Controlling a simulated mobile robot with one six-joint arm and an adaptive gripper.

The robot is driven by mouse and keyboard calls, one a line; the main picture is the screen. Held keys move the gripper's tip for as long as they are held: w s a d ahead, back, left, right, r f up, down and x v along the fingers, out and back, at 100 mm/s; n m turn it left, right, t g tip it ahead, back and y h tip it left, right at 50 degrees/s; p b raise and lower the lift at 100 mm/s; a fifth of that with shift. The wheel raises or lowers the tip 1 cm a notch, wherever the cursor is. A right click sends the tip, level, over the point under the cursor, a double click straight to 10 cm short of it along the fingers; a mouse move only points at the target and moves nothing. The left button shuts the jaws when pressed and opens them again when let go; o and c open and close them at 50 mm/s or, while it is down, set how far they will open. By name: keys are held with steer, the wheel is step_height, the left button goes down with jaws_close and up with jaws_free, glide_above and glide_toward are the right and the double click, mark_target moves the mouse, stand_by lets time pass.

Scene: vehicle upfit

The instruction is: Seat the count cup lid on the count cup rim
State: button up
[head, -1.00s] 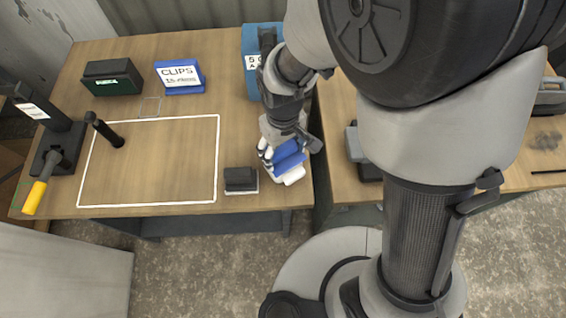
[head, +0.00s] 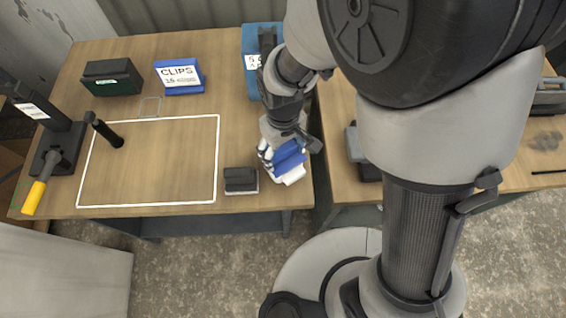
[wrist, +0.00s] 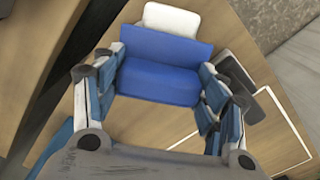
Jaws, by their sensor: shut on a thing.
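My gripper (head: 285,148) points down over the front right corner of the left table. It is shut on a blue piece (wrist: 160,78), which lies between its two fingers in the wrist view. The same blue piece (head: 289,161) shows beneath the fingers in the head view. A white piece (wrist: 171,19) lies just beyond the blue piece in the wrist view and shows below it (head: 294,176) in the head view. I cannot tell for sure which piece is the lid and which the cup, or whether they touch. The gripper hides part of both.
A small black block on a white base (head: 240,180) stands left of the gripper. A white outline (head: 148,204) marks the mostly bare table middle. A blue CLIPS box (head: 180,77), a black bin (head: 112,78) and a yellow-handled tool (head: 36,194) stand farther left. A blue bin (head: 251,84) stands behind.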

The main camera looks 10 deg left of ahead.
steer(key=shift+f, duration=0.2)
stand_by(0.7)
steer(key=o, duration=0.8)
steer(key=shift+c, duration=0.2)
steer(key=shift+r, duration=0.15)
steer(key=shift+r+p, duration=1.25)
steer(key=shift+r, duration=0.3)
steer(key=shift+r, duration=0.1)
steer(key=shift+o, duration=0.4)
